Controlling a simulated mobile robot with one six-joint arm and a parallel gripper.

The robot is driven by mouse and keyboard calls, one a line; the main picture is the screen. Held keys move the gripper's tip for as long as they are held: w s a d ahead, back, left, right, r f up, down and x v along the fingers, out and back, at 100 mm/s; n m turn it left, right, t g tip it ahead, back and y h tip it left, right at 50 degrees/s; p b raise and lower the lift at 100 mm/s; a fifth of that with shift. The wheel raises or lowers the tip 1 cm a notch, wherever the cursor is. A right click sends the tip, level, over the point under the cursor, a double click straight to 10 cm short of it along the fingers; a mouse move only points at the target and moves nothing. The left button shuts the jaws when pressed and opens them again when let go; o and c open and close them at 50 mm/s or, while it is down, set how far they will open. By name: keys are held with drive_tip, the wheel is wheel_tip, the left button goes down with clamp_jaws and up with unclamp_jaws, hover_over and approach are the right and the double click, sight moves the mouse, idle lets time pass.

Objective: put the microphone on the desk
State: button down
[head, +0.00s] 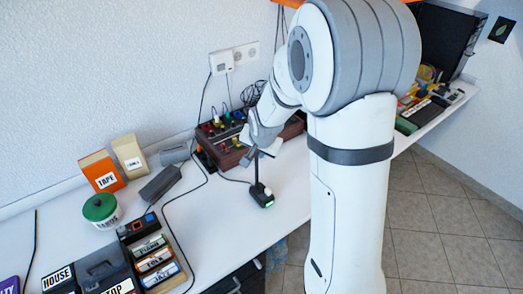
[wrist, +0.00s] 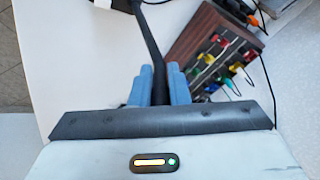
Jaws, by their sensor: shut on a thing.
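The microphone (head: 257,182) is a thin black stem on a small dark box base with a green light, upright over the white desk (head: 225,208). My gripper (head: 260,148) is shut on the upper stem. In the wrist view the dark stem (wrist: 150,35) runs between the blue fingers of my gripper (wrist: 159,80), and the base lies at the top edge, mostly cut off. The base looks to be at the desk surface, but I cannot tell whether it touches. The microphone's top is partly hidden by my gripper.
A brown mixer box with coloured plugs (head: 228,155) stands just behind the microphone. A dark grey case (head: 160,183), an orange tape box (head: 101,171), a green-lidded tub (head: 100,208) and a cartridge rack (head: 152,256) stand left. Cables cross the desk. Bare desk surrounds the base.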

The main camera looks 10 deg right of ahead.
drive_tip(key=c, duration=1.8)
unclamp_jaws()
drive_tip(key=shift+f, duration=0.15)
drive_tip(key=shift+c, duration=0.2)
drive_tip(key=o, duration=0.5)
drive_tip(key=shift+c, duration=0.2)
drive_tip(key=shift+r, duration=0.3)
drive_tip(key=v, duration=1.1)
drive_tip(key=s+d+r+n+g, duration=0.1)
drive_tip(key=s+n, duration=0.6)
drive_tip(key=s, duration=1.4)
drive_tip(key=shift+d+r+g, duration=0.2)
drive_tip(key=shift+r+g, duration=0.05)
drive_tip(key=shift+g, duration=0.55)
